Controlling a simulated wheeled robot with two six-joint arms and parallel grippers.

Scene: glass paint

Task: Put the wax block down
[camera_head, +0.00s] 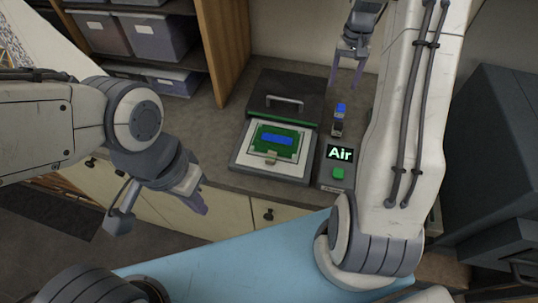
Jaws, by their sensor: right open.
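I cannot pick out a wax block for certain. A blue rectangle (277,139) lies in a green frame (260,133) on the pale plate (243,158) of a machine on the counter. A small tan piece (271,156) sits at the frame's front edge. My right gripper (346,78) is open above the back of the counter, behind and right of the machine, with nothing visible between its fingers. My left gripper (198,205) hangs in front of the counter, left of the machine. It is seen from the side, so its opening is hidden.
The machine's dark lid (288,88) with a handle stands raised behind the plate. A small blue-topped bottle (339,117) and a control box reading "Air" (340,153) stand to its right. Shelves with grey bins (158,38) are at the back left. A dark cabinet (500,150) is at right.

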